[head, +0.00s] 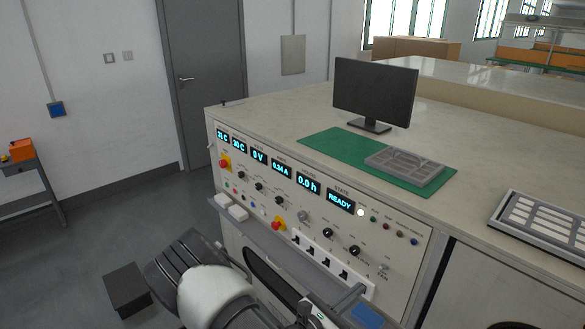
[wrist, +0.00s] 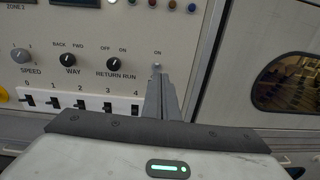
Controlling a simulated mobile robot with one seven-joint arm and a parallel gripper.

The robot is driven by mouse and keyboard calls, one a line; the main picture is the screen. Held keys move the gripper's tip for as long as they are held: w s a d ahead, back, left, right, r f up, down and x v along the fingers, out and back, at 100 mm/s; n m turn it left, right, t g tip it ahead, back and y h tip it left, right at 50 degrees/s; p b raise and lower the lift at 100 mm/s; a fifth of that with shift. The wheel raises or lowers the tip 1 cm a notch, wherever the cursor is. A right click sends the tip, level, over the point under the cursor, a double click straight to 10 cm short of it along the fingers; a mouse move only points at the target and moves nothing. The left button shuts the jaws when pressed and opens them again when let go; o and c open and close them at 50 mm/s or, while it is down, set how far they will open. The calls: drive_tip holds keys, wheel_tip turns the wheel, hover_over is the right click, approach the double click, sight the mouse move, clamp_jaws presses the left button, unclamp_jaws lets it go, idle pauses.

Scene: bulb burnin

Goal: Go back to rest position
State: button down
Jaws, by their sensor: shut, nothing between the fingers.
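My gripper (wrist: 158,80) is shut and empty in the wrist view. Its fingertips are in front of the console's panel, just below a small round fitting (wrist: 157,67) labelled ON; I cannot tell whether they touch it. In the head view my arm reaches in from the bottom edge, low before the console (head: 330,245). The gripper (head: 361,288) shows there near the panel's lower right part. The state display (head: 341,201) reads READY, and a white lamp (head: 361,212) beside it is lit.
Numbered switches (wrist: 80,103) and the RETURN RUN knob (wrist: 114,64) are left of the fingers. A shelf (head: 262,228) juts out below the panel. A monitor (head: 374,90), green mat (head: 325,141) and grey tray (head: 500,212) are on top. Floor left is mostly open.

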drive_tip(key=s+d+r+m+g+y, duration=0.2)
drive_tip(key=s+r+m+g+y, duration=0.3)
drive_tip(key=s+r+m+g, duration=0.8)
drive_tip(key=s+a+r+m+t+y, duration=0.3)
drive_tip(key=a+r+m+t+y, duration=0.1)
drive_tip(key=r, duration=0.5)
drive_tip(key=s+a+r+m+t+y, duration=0.4)
drive_tip(key=r+m, duration=0.3)
drive_tip(key=r, duration=0.2)
drive_tip(key=shift+s+a+r+m+y, duration=0.2)
drive_tip(key=shift+a+m+y, duration=0.1)
drive_tip(key=shift+a+y, duration=0.5)
